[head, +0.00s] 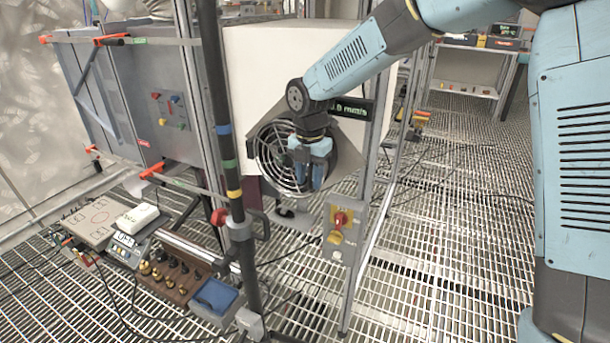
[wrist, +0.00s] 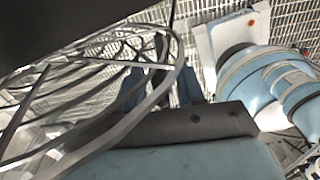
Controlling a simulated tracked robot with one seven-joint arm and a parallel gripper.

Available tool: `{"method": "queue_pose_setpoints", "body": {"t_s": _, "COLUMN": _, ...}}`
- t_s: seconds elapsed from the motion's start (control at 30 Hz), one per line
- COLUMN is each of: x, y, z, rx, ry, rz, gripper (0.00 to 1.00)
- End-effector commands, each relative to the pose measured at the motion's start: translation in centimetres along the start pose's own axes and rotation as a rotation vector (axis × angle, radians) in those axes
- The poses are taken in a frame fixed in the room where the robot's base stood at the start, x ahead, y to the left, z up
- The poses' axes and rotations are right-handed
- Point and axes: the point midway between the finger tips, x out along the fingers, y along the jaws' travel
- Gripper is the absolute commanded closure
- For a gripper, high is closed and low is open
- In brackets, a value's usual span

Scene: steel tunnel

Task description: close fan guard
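The fan guard (head: 276,158) is a round wire grille in front of the dark round fan housing (head: 328,168) on a grey panel. It looks swung out at an angle from the housing. My gripper (head: 314,178) points down at the guard's right side, in front of the housing, and hides part of both. In the wrist view, the guard's curved bars (wrist: 85,85) fill the left side. Two dark blue fingers of my gripper (wrist: 160,88) stand apart, with the guard's rim close to them or between them. I cannot tell whether they touch it.
A red-and-yellow switch box (head: 338,232) sits on the post below right of the fan. A dark upright pole (head: 222,130) with coloured bands stands left of it. Low tools and a wooden block (head: 170,275) lie at front left. Grating floor (head: 460,220) at right is mostly clear.

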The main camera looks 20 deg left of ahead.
Motion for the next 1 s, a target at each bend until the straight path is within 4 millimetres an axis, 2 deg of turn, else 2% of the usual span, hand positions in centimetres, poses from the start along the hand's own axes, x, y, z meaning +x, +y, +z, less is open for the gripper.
{"method": "queue_pose_setpoints", "body": {"t_s": 0.13, "x": -0.1, "y": -0.1, "z": 0.0, "rx": 0.001, "ry": 0.0, "rz": -0.002, "gripper": 0.62}}
{"method": "queue_pose_setpoints", "body": {"t_s": 0.27, "x": -1.2, "y": 0.0, "z": 0.1, "rx": 0.002, "ry": -0.001, "rz": 0.0, "gripper": 0.62}}
{"method": "queue_pose_setpoints", "body": {"t_s": 0.8, "x": -11.0, "y": 0.0, "z": 0.3, "rx": 0.002, "ry": -0.001, "rz": 0.001, "gripper": 0.62}}
{"method": "queue_pose_setpoints", "body": {"t_s": 1.0, "x": -13.1, "y": 0.1, "z": 0.3, "rx": 0.0, "ry": -0.001, "rz": 0.001, "gripper": 0.62}}
